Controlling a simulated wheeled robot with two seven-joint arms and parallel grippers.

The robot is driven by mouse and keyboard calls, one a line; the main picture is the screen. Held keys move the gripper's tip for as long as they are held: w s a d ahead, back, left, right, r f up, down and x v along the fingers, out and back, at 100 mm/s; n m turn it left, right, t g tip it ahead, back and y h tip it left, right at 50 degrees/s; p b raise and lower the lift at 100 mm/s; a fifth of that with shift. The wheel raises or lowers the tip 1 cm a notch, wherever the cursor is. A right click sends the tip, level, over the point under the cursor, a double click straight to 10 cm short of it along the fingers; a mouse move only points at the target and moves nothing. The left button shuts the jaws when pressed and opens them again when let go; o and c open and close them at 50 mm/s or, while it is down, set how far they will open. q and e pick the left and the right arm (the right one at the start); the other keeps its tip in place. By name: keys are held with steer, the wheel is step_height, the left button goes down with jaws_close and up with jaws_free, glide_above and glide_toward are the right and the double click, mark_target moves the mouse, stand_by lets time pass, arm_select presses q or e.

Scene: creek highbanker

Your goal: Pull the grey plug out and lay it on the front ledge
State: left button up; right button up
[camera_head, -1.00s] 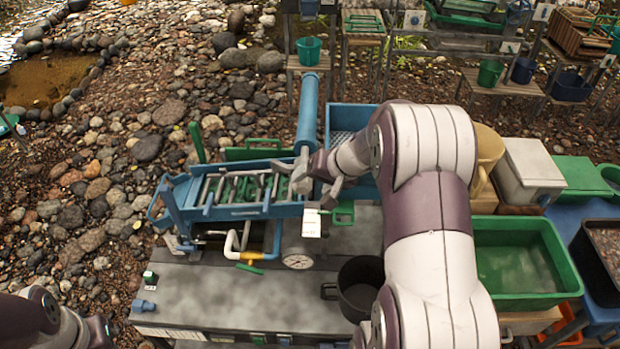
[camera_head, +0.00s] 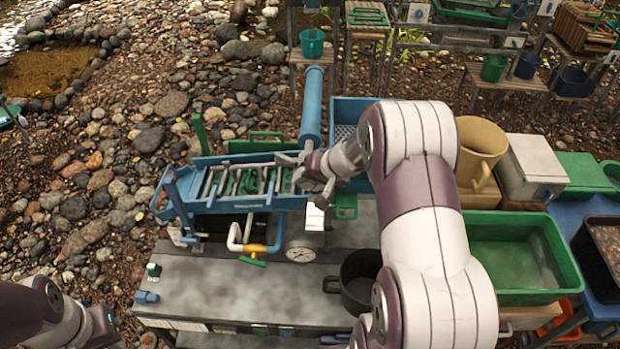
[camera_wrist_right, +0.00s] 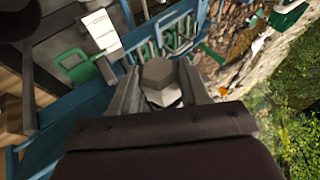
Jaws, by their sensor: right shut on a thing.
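The grey plug (camera_wrist_right: 162,82) shows in the right wrist view as a faceted grey head between my right fingertips. My right gripper (camera_head: 316,178) is shut on it, at the right end of the blue sluice trough (camera_head: 235,203), just below the blue pipe. In the head view the fingers largely cover the plug, and I cannot tell whether its lower part is clear of its hole. The grey ledge (camera_head: 225,290) lies in front of the trough, mostly bare. My left arm shows at the bottom left; its gripper is out of frame.
A pressure gauge (camera_head: 300,252), a yellow valve with a green handle (camera_head: 254,252) and a black pot (camera_head: 359,282) stand along the ledge. A blue fitting (camera_head: 147,297) lies at its left. The ledge's front middle is free.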

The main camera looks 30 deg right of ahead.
steer(key=shift+s+a+b, duration=0.55)
steer(key=shift+s+a, duration=0.2)
steer(key=shift+s, duration=0.35)
steer(key=s+a+b, duration=0.1)
steer(key=s+b, duration=0.1)
steer(key=s, duration=0.1)
steer(key=shift+a, duration=0.35)
steer(key=shift+r, duration=0.1)
step_height(320, 180, up, 5)
steer(key=p, duration=0.3)
